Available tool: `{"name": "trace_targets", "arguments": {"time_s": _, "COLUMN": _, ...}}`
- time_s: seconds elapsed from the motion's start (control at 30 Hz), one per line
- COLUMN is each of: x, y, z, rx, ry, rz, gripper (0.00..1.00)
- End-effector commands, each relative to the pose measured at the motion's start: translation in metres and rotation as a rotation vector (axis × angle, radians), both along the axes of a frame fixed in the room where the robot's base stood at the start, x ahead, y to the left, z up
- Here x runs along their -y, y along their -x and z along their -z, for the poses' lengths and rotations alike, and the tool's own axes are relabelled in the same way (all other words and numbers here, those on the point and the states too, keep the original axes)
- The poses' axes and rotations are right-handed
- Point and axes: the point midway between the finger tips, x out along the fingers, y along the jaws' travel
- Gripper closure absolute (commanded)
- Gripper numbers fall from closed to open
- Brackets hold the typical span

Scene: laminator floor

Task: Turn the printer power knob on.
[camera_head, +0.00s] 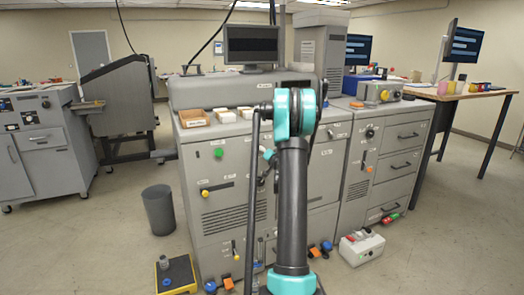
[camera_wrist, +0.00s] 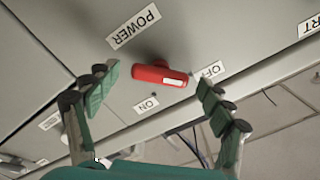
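The red power knob (camera_wrist: 160,75) shows in the wrist view on a grey panel, below a "POWER" label (camera_wrist: 134,26) that appears tilted. Its white-marked end points right, toward the "OFF" label (camera_wrist: 211,70). The "ON" label (camera_wrist: 146,105) is below the knob. My gripper (camera_wrist: 157,88) is open, with green-padded fingers to the left and right of the knob and a gap on each side. No contact shows. In the head view, the grey printer cabinet (camera_head: 222,165) stands ahead, and my arm hides the gripper and the knob.
A grey bin (camera_head: 159,210) and a yellow-and-black pedal (camera_head: 176,273) stand on the floor at the cabinet's left. A white control box (camera_head: 361,247) lies on the floor at right. The floor at lower left is clear.

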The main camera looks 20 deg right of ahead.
Motion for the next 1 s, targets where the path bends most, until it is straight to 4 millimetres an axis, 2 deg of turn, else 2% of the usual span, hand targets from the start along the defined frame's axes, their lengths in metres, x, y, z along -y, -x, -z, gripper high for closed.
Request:
{"name": "trace_targets", "arguments": {"time_s": 0.03, "x": 0.0000, "y": 0.0001, "z": 0.0000, "rx": 0.000, "ry": 0.000, "rz": 0.000, "gripper": 0.25}}
{"name": "trace_targets", "arguments": {"time_s": 0.4, "x": 0.0000, "y": 0.0002, "z": 0.0000, "rx": 0.000, "ry": 0.000, "rz": 0.000, "gripper": 0.69}}
{"name": "trace_targets", "arguments": {"time_s": 0.73, "x": 0.0002, "y": 0.0003, "z": 0.0000, "rx": -0.002, "ry": -0.053, "rz": 0.000, "gripper": 0.69}}
{"name": "trace_targets", "arguments": {"time_s": 1.0, "x": 0.0002, "y": 0.0003, "z": 0.0001, "rx": -0.008, "ry": -0.234, "rz": 0.000, "gripper": 0.69}}
